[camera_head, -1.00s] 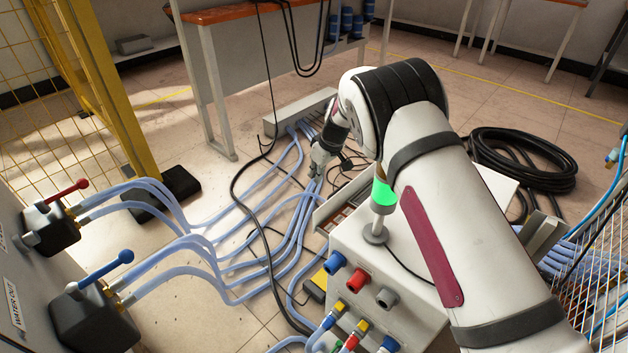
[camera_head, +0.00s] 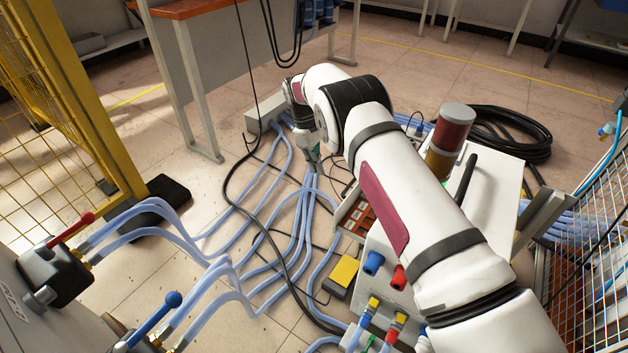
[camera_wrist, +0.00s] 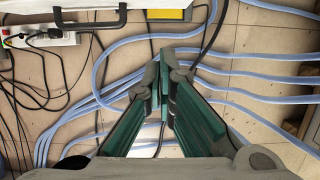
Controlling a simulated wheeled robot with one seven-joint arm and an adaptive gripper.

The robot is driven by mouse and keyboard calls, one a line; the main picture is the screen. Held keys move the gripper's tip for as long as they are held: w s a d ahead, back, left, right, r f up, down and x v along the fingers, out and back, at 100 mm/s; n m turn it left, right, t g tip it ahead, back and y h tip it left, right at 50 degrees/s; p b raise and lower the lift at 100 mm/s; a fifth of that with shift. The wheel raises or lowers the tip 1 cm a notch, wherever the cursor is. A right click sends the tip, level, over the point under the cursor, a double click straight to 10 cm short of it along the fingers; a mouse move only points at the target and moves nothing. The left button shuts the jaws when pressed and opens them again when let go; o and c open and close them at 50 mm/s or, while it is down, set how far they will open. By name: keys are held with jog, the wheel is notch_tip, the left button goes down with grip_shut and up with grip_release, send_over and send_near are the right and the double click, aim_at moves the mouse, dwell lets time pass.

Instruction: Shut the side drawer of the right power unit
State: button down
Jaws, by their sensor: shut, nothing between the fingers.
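The right power unit (camera_head: 497,190) is a white box, partly hidden behind my arm. Its side drawer (camera_head: 358,217) stands open on the unit's left side, with brown-red compartments showing inside. The wrist view shows the drawer's pale front with a black handle (camera_wrist: 92,21) at the top left. My gripper (camera_head: 313,163) is shut and empty, out beyond the drawer's far left corner and above the blue hoses. Its green fingers (camera_wrist: 163,62) meet in the wrist view, below and right of the handle and apart from it.
Blue hoses (camera_head: 304,215) and black cables cover the floor left of the unit. A yellow-topped block (camera_head: 343,272) lies near the drawer. A signal lamp (camera_head: 450,135) stands on the unit. A power strip (camera_wrist: 40,40) lies on the floor. A mesh fence (camera_head: 590,235) is at the right.

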jog(key=s+d+f+b, duration=0.3)
jog(key=d+f+b, duration=0.2)
jog(key=f, duration=0.4)
jog(key=shift+s, duration=0.35)
jog(key=s+d+p, duration=0.4)
jog(key=s+d, duration=0.4)
jog(key=d, duration=0.3)
jog(key=shift+s+d+f, duration=0.1)
